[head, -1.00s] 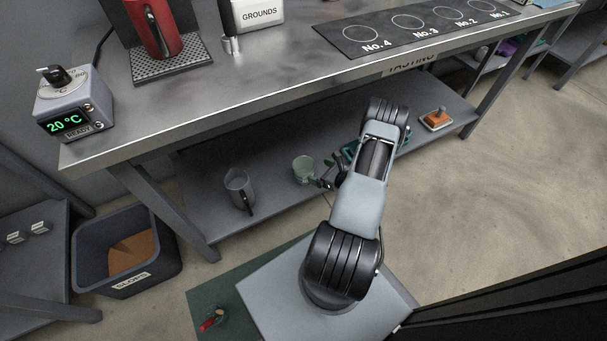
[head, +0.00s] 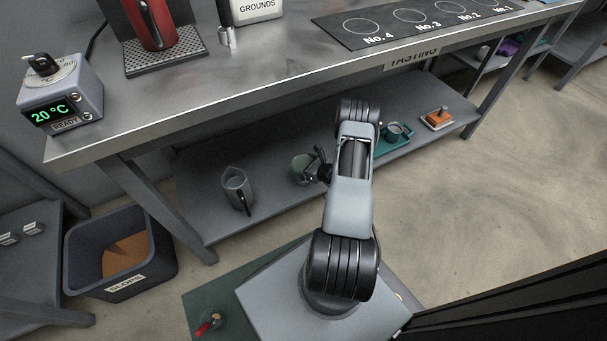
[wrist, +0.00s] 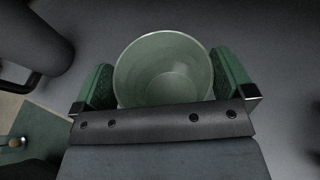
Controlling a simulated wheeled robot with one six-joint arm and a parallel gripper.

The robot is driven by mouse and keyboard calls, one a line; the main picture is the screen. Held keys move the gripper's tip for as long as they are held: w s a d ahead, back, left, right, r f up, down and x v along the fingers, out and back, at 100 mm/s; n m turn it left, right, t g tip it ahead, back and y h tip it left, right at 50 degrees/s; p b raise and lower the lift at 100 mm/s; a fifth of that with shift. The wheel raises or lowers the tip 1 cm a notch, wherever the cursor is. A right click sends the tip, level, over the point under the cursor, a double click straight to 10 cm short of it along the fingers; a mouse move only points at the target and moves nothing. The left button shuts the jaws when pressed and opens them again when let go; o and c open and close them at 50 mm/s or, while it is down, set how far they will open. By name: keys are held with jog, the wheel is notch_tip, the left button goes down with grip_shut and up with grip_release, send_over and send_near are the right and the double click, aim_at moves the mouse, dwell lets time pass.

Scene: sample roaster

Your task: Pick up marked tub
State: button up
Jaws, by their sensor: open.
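A pale green tub (head: 299,169) stands upright on the lower shelf, partly hidden by my gripper (head: 317,170) in the head view. In the wrist view the tub (wrist: 163,66) looks empty, and I see into its round mouth. My gripper (wrist: 164,84) is open, with one green-padded finger on each side of the tub. Small gaps seem to show between the pads and the tub wall; I cannot tell if either touches. No mark on the tub is visible.
A grey pitcher (head: 237,189) stands left of the tub on the lower shelf (head: 275,205). A teal tray (head: 384,149) with a cup (head: 396,133) is to the right, then an orange-based item (head: 437,119). The steel tabletop (head: 265,75) overhangs the shelf.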

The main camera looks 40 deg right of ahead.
jog(key=c, duration=0.9)
jog(key=shift+r, duration=0.1)
